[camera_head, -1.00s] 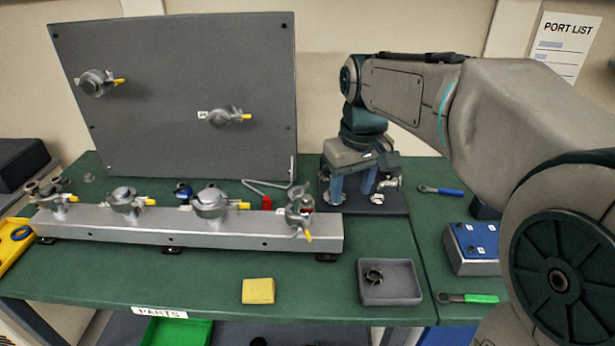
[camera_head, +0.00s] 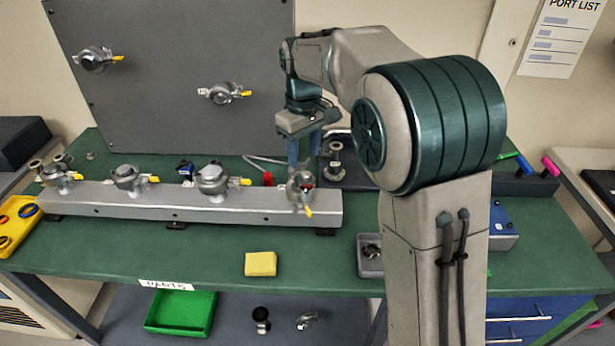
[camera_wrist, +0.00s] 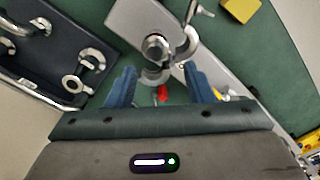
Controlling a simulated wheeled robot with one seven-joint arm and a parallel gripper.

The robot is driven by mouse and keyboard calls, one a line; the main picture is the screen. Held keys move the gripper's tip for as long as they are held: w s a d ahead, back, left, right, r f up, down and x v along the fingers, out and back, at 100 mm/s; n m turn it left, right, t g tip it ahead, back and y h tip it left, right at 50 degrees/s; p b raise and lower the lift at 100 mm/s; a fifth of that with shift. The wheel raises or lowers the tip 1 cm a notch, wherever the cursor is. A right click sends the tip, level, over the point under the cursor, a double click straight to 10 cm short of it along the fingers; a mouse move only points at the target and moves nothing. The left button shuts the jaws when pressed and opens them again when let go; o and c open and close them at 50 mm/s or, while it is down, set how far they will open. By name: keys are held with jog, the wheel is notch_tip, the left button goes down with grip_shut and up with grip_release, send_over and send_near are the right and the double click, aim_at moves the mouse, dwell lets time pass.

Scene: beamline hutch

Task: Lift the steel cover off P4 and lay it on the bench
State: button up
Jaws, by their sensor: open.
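A grey rail (camera_head: 250,207) on the green bench (camera_head: 205,262) carries several metal ports; I cannot read their labels, so which is P4 is unclear. The rightmost port (camera_head: 302,183) has a clamp with a yellow handle (camera_head: 309,211) hanging down its front. In the wrist view this port's round steel top (camera_wrist: 155,46) shows, with the clamp (camera_wrist: 188,42) beside it. My gripper (camera_head: 304,163) is open and empty at this port. Its blue fingers (camera_wrist: 160,82) are spread either side of it in the wrist view, with no contact visible.
A dark stand with metal fittings (camera_head: 335,150) is just behind right. A red-handled tool (camera_head: 267,178) lies behind the rail. A yellow sponge (camera_head: 260,264) and a grey tray (camera_head: 366,268) sit in front. An upright panel (camera_head: 170,130) stands behind.

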aim_at(307, 174)
jog(key=shift+w+d+f+p, duration=0.15)
jog(key=shift+f+p, duration=0.15)
jog(key=shift+f, duration=1.15)
jog(key=shift+w+d+f+p, duration=0.15)
jog(key=shift+f+p, duration=0.15)
jog(key=shift+f, duration=1.15)
jog(key=c, duration=0.8)
